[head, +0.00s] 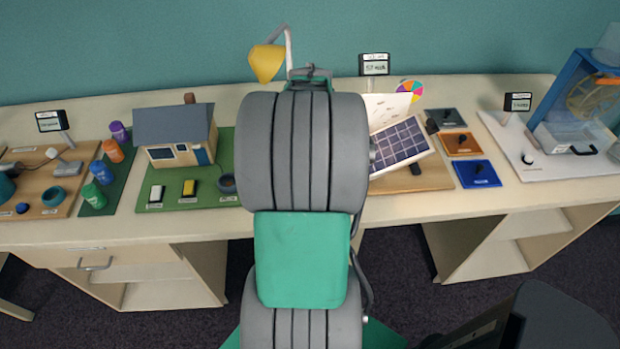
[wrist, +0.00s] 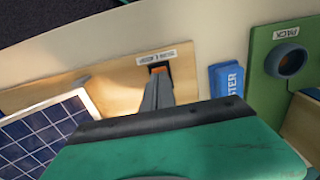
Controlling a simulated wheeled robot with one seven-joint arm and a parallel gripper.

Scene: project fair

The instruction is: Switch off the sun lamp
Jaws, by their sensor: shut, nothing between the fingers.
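The sun lamp has a yellow shade (head: 266,63) on a grey stem at the back of the table in the head view. My arm hides its base. In the wrist view a "SUN LAMP" label (wrist: 157,57) lies on a wooden board. Just below it is a small dark switch with an orange part (wrist: 158,69). My gripper (wrist: 156,88) is shut and empty, its fingertips over or right beside the switch. The fingers partly cover the switch, and I cannot tell whether they touch it or which way it is set. The gripper is hidden in the head view.
The blue solar panel (head: 401,145) stands tilted on the board (head: 438,180), close to the gripper in the wrist view (wrist: 40,135). A blue block (wrist: 228,79) and a green board (wrist: 262,92) with a grey ring lie on the other side. A model house (head: 178,135) stands left.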

